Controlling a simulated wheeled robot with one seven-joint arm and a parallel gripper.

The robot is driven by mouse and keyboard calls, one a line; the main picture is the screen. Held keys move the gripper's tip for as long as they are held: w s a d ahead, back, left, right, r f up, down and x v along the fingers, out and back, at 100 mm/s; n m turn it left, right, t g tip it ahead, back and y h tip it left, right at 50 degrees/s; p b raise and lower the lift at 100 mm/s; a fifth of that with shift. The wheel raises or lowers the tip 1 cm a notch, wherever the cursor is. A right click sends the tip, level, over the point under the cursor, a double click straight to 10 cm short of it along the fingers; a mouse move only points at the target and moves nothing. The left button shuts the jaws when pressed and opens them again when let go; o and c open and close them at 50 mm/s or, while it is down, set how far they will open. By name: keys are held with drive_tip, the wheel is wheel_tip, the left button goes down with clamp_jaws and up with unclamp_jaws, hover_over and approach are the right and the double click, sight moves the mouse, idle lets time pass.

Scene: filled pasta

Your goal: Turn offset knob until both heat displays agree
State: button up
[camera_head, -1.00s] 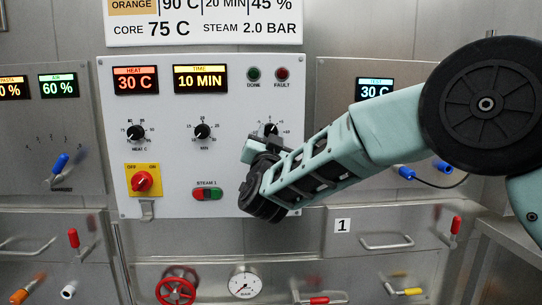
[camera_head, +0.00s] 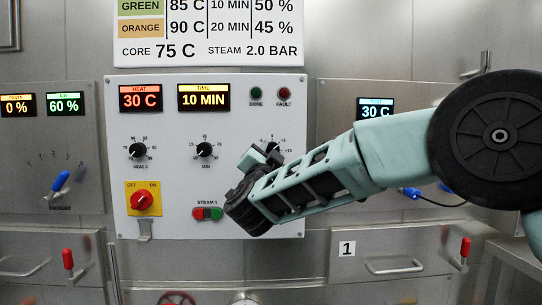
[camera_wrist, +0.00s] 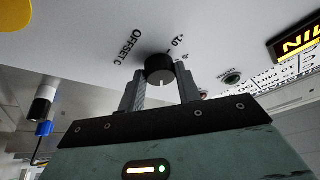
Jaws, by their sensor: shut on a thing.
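The offset knob (camera_wrist: 160,68) is a black round knob with a white mark, beside the "OFFSET C" print in the wrist view. In the head view the knob (camera_head: 272,147) is partly hidden by my gripper. My gripper (camera_head: 262,158) is shut on the knob; in the wrist view its two fingers (camera_wrist: 160,86) stand on either side of it. The HEAT display (camera_head: 140,97) on the white panel reads 30 C in orange. The display on the right panel (camera_head: 375,108) reads 30 C in white, under a small label that looks like TEST.
The white panel (camera_head: 180,232) also holds the heat knob (camera_head: 138,150), the minutes knob (camera_head: 204,150), a red OFF/ON switch (camera_head: 142,200) and the STEAM button pair (camera_head: 208,213) close left of my gripper. A blue lever (camera_head: 60,180) is further left.

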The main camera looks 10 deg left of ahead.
drive_tip(key=o, duration=1)
drive_tip(key=shift+c, duration=0.2)
drive_tip(key=d+b+v, duration=0.1)
drive_tip(key=b+v, duration=0.1)
drive_tip(key=v, duration=1.5)
drive_tip(key=shift+s+a+b, duration=0.2)
drive_tip(key=shift+a+b, duration=0.1)
drive_tip(key=shift+a, duration=0.15)
drive_tip(key=shift+f, duration=0.1)
